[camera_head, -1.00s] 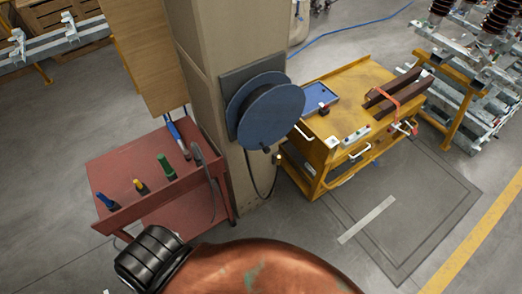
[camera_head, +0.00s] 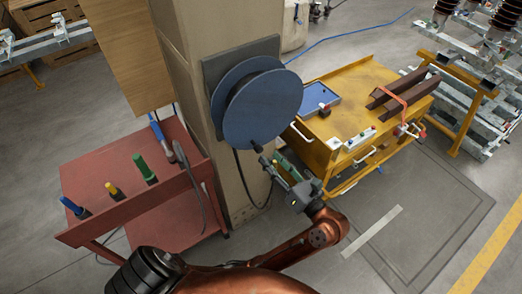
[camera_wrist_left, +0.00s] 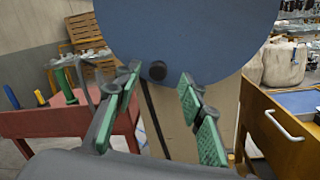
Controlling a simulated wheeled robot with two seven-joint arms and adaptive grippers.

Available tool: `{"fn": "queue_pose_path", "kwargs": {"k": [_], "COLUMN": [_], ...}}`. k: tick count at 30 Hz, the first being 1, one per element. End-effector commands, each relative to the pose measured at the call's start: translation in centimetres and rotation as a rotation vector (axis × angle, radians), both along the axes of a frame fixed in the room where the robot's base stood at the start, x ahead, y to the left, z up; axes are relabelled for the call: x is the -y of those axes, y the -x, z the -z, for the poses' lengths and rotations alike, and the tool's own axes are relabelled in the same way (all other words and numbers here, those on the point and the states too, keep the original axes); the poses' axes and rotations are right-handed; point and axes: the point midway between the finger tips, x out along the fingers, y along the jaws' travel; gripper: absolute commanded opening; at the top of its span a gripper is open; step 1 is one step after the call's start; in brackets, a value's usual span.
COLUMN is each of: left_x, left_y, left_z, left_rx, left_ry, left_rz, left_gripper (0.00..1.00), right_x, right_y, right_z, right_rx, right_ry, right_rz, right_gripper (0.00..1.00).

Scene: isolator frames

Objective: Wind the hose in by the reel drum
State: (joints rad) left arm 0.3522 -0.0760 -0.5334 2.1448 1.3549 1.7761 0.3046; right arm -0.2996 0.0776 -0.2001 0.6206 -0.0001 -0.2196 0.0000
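The reel drum (camera_head: 263,108) is a blue-grey disc on a plate fixed to the beige pillar. A dark knob (camera_head: 256,146) sits low on its face; it also shows in the left wrist view (camera_wrist_left: 157,71). A thin black hose (camera_head: 242,178) hangs below the drum along the pillar and also shows in the left wrist view (camera_wrist_left: 154,112). In the left wrist view the knob appears between the fingertips, not gripped. My right gripper is not in view.
A red cart (camera_head: 118,165) with upright-handled tools stands left of the pillar. A yellow cart (camera_head: 352,82) with a blue tray (camera_head: 316,98) and dark bars stands close right of the gripper. Open floor lies at the front right.

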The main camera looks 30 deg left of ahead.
Motion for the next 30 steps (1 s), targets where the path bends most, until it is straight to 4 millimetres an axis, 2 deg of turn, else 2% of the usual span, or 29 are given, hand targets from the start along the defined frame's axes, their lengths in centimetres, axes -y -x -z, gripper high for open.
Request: {"fn": "queue_pose_path", "kwargs": {"k": [5,12,18,30], "left_x": [-0.6,-4.2,-6.4,-7.1], "left_y": [0.2,-1.1,-1.9,-2.2], "left_z": [0.4,0.3,0.4,0.4], "left_rx": [0.021,0.021,0.02,0.018], "left_ry": [0.072,0.066,0.066,0.067], "left_rz": [0.007,0.005,0.004,0.005], "left_gripper": [0.37,0.37,0.37,0.36], "right_x": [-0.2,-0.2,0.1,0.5], "right_y": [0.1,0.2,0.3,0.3], "right_z": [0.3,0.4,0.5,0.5], "right_rx": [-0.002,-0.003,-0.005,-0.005], "right_ry": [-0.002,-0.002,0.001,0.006], "right_rz": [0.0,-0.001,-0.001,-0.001], "right_gripper": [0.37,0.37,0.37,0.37]}}
